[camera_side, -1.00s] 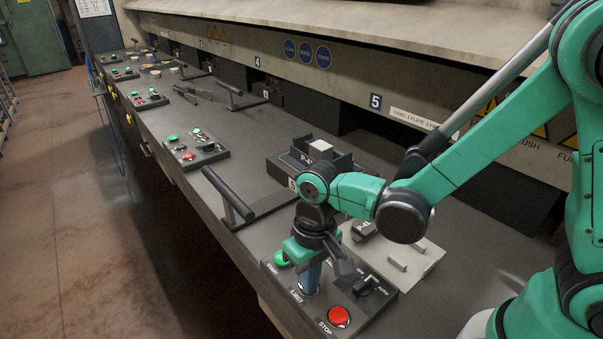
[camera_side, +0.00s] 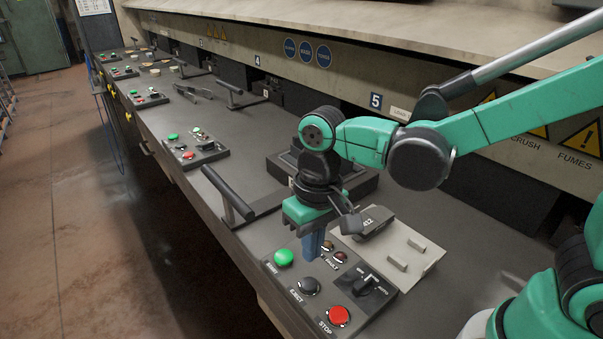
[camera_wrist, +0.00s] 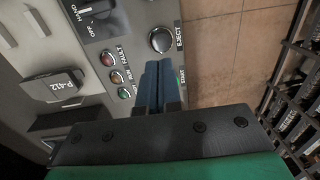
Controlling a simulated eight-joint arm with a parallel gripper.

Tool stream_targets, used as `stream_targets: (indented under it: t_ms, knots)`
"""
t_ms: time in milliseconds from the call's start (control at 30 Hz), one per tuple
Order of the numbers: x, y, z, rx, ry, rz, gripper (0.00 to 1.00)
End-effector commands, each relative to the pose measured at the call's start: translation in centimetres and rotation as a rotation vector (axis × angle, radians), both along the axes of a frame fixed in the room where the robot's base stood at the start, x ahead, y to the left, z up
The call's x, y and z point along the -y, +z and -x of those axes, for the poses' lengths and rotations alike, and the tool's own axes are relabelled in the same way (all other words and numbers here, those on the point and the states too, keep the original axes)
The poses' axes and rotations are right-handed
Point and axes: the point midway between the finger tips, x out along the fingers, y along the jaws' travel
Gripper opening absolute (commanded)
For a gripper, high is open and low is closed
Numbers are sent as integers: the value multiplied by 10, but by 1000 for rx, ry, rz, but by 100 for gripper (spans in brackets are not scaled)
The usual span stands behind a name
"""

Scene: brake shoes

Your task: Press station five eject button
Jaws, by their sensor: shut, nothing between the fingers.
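The station control panel (camera_side: 312,312) carries a dark round EJECT button (camera_side: 308,286) between the green START button (camera_side: 283,257) and the red STOP button (camera_side: 338,316). The EJECT button also shows in the wrist view (camera_wrist: 161,40), fully uncovered. My gripper (camera_side: 313,252) points down with its blue fingers closed together and nothing between them. It is behind the EJECT button and apart from it. In the wrist view the closed fingers (camera_wrist: 152,68) end just short of the EJECT button and hide most of START. The exact height of the tips above the panel cannot be told.
A selector switch (camera_side: 367,286) and small FAULT lamps (camera_side: 328,246) sit on the same panel near my fingers. A pale plate with a dark block (camera_side: 373,222) lies behind. A black bar handle (camera_side: 230,196) stands left. Other stations' panels (camera_side: 190,150) line the bench further off.

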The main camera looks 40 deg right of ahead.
Motion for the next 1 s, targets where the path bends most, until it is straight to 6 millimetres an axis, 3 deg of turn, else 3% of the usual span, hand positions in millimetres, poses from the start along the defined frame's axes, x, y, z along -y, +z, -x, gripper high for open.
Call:
stream_targets:
  t_ms: [233,833,1000]
  knots:
    - [1,15,0,-2,-1,1,0]
    - [2,16,0,2,-1,0,0]
    - [22,26,-1,102,-12,-18,0]
